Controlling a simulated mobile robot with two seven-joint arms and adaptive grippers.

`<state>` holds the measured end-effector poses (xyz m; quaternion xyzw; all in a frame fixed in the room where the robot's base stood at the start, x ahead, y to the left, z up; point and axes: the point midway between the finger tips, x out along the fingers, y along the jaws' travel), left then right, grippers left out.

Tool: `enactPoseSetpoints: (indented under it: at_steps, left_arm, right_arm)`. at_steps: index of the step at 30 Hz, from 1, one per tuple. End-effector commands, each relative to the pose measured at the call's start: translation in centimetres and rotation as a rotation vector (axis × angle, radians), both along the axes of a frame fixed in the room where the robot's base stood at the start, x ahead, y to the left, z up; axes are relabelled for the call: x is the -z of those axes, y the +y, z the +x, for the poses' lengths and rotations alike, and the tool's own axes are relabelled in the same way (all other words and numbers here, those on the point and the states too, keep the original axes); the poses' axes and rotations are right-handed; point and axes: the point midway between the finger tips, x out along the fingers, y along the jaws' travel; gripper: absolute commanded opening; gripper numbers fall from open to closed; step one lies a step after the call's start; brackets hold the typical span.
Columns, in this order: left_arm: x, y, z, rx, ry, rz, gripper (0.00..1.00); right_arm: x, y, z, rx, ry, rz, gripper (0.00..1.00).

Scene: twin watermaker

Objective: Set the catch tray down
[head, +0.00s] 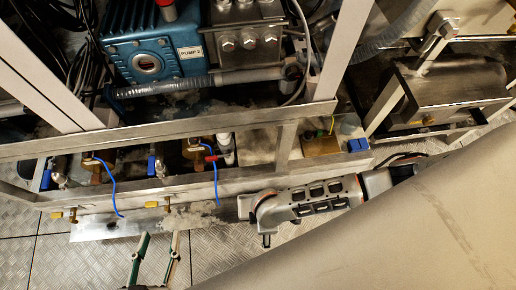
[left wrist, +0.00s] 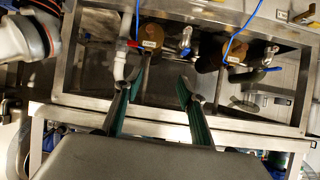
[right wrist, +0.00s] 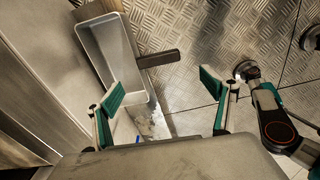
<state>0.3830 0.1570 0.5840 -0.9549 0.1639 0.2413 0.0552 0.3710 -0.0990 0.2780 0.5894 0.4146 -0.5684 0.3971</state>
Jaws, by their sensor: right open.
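The catch tray (right wrist: 103,50) is a pale, rectangular, open-topped tray with a dark grey handle (right wrist: 160,58) on one long side. My left gripper (head: 160,238) is open at the bottom of the head view. In the left wrist view its fingers (left wrist: 162,86) stand apart with nothing between them. I cannot make out the tray in the head view.
A steel frame (head: 180,190) carries brass valves (head: 196,147) and blue tubes. A blue pump (head: 150,45) stands behind. Tiled floor (head: 25,255) is bare at the lower left.

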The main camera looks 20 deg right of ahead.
Motion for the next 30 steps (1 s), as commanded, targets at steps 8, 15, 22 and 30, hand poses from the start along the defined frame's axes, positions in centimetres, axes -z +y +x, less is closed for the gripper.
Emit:
enactPoseSetpoints:
  at_steps: [8,15,22,30]
  left_arm:
    - [0.2,-0.8,0.1,-0.005,0.002,-0.041,0.4]
    - [-0.4,-1.7,0.4,-0.017,-0.008,-0.096,0.4]
    - [0.1,-4.2,-0.3,-0.065,0.027,-0.27,0.4]
    - [-0.4,-5.0,-0.3,-0.083,0.028,-0.334,0.4]
  right_arm:
    - [3.2,-1.3,-0.6,-0.015,0.02,-0.04,0.83]
    - [5.6,-1.1,-0.7,-0.015,0.023,-0.038,0.83]
    - [8.5,-0.8,-0.8,-0.015,0.023,-0.038,0.83]
    - [8.8,-0.8,0.0,-0.015,0.01,-0.037,0.83]
